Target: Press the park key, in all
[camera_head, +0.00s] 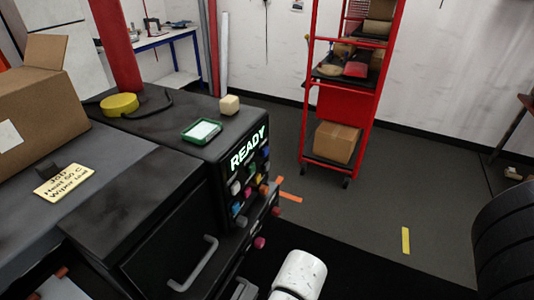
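A dark machine has a control panel on its end face with a lit green display (248,148) reading "READY". Below the display are several small coloured keys (248,190), among them blue, white, green and orange-red ones. The panel is seen at a steep angle and the key labels are too small to read, so I cannot tell which is the park key. A white rounded part at the bottom centre, likely my arm, is below and right of the panel. My gripper's fingers do not show.
A yellow note (65,183) with handwriting, partly legible as "JOB Heat 60 C", lies on the machine's left. A green-rimmed device (201,131), a cream block (229,105) and a yellow roll (119,105) sit on top. A red cart (378,120) stands behind.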

